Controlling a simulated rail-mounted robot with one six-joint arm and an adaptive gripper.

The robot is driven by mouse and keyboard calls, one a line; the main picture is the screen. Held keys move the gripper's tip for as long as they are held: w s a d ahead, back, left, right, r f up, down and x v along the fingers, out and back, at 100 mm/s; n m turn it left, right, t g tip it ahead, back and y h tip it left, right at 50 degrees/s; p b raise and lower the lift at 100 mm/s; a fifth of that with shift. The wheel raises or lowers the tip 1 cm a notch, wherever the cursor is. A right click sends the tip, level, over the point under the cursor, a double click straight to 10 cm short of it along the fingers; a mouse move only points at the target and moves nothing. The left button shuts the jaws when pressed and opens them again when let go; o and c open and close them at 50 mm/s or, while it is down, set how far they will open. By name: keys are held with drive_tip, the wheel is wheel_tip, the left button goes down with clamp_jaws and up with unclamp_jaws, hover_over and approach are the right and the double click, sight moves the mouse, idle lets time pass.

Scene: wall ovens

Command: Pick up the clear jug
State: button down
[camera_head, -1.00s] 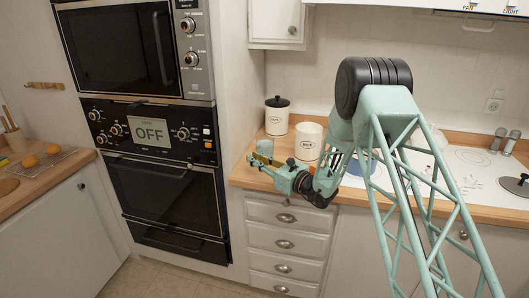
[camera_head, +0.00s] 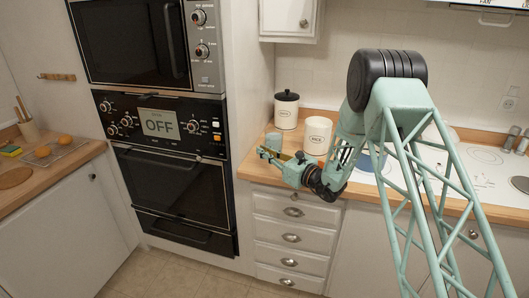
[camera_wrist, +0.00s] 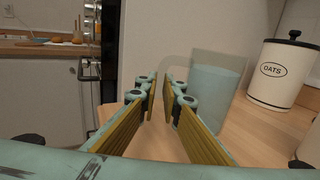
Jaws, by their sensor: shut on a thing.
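The clear jug (camera_wrist: 218,88) is see-through with a pale bluish tint and stands upright on the wooden counter in the wrist view. Its handle is on the left side of its body. My gripper (camera_wrist: 159,92) is shut on the jug's handle, the yellow-padded fingers reaching in from the left of the body. In the head view the jug (camera_head: 273,139) is small and faint just behind my gripper (camera_head: 267,154), at the counter's left end. The fingers hide part of the handle. I cannot tell whether the base touches the counter.
A white OATS canister (camera_wrist: 283,73) with a black lid stands behind the jug to the right. A second white canister (camera_head: 318,136) stands nearer my arm. The tall oven unit (camera_head: 170,185) is left of the counter (camera_head: 254,169). Bare wood lies around the jug.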

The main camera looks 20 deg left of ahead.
sight(263, 143)
drive_tip(key=shift+r+p, duration=0.3)
drive_tip(key=shift+r, duration=1.2)
drive_tip(key=shift+d+r, duration=0.1)
drive_tip(key=shift+r, duration=0.1)
drive_tip(key=s+d+r+p, duration=0.1)
drive_tip(key=s+d, duration=0.9)
drive_tip(key=s, duration=0.2)
drive_tip(key=shift+s+r+p, duration=0.15)
drive_tip(key=shift+s+p, duration=0.05)
drive_tip(key=shift+p, duration=0.15)
drive_tip(key=shift+r, duration=0.1)
wheel_tip(263, 143, up, 8)
drive_tip(key=p, duration=0.2)
drive_tip(key=shift+p, duration=0.4)
